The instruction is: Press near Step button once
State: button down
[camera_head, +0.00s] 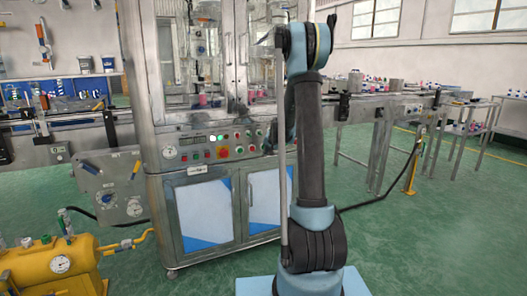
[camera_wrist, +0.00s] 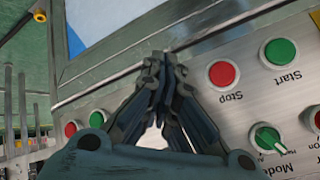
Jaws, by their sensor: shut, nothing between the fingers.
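My gripper (camera_wrist: 158,66) is shut and empty, its fingertips over the edge of a metal control panel (camera_wrist: 205,115) in the wrist view. A red button labelled Stop (camera_wrist: 224,74) is just right of the fingertips, and a green Start button (camera_wrist: 280,52) lies further right. Left of the fingers are a green button (camera_wrist: 97,118) and a red button (camera_wrist: 70,129), without readable labels. I cannot read a Step label on any button. The fingers hide part of the panel. In the head view the panel (camera_head: 207,145) is left of my arm; my gripper is not clearly visible there.
A Mode selector knob (camera_wrist: 268,138) is on the panel below Start. The panel belongs to a glazed machine with blue-white cabinet doors (camera_head: 203,212). A yellow tank (camera_head: 60,268) stands at lower left. A conveyor (camera_head: 395,103) runs right.

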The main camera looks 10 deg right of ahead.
jog(key=s, duration=0.2)
jog(key=s+d, duration=0.1)
jog(key=shift+s+d, duration=0.1)
jog(key=shift+s, duration=0.25)
dwell(0.6)
jog(key=s+a+r+n+g, duration=0.1)
jog(key=s+r+g, duration=0.15)
jog(key=s, duration=1.15)
jog(key=s+a+r+n+g, duration=0.1)
jog(key=s+r+n, duration=0.15)
jog(key=s, duration=1.05)
jog(key=s+d+f+n+g+h, duration=0.1)
jog(key=s+f, duration=0.2)
jog(key=s, duration=1)
jog(key=s+d+f+g, duration=0.1)
jog(key=s+f, duration=0.3)
jog(key=s, duration=1)
jog(key=shift+f+n+g+h, duration=0.15)
jog(key=shift+n+g+h, duration=0.2)
jog(key=shift+g+h, duration=0.1)
jog(key=shift+s, duration=0.1)
